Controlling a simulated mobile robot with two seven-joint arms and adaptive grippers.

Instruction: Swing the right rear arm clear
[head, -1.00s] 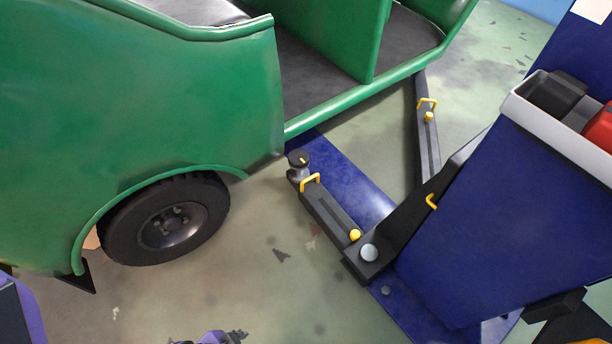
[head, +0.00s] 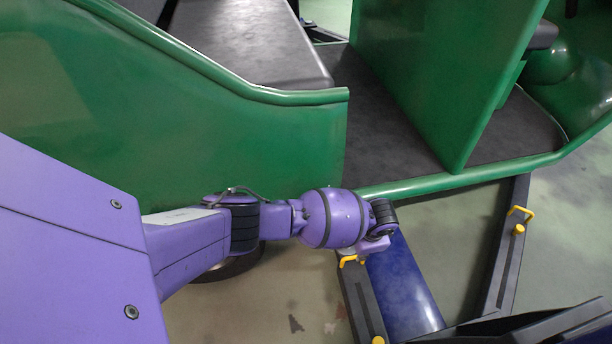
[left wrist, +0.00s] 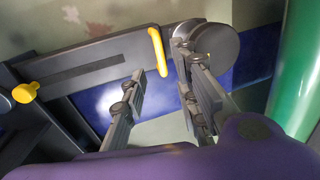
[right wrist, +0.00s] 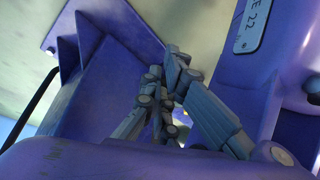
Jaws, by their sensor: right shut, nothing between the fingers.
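The dark rear lift arm (head: 362,300) lies beside the green rickshaw (head: 250,150). Its yellow handle (head: 352,261) is near its outer end, and it also shows in the left wrist view (left wrist: 158,50) beside the round pad (left wrist: 214,44). A yellow knob (left wrist: 25,92) sits further along the arm. My left gripper (left wrist: 160,62) is open, with its two fingertips on either side of the handle, apart from each other. In the head view its fingers are mostly hidden behind my purple wrist. My right gripper (right wrist: 165,63) is shut and empty, and shows only in the right wrist view.
The second lift arm (head: 505,260), with its own yellow handle (head: 520,212), reaches under the rickshaw at right. The blue base plate (head: 402,290) lies on the floor between the arms. The rear wheel (head: 230,268) is mostly hidden behind my left arm.

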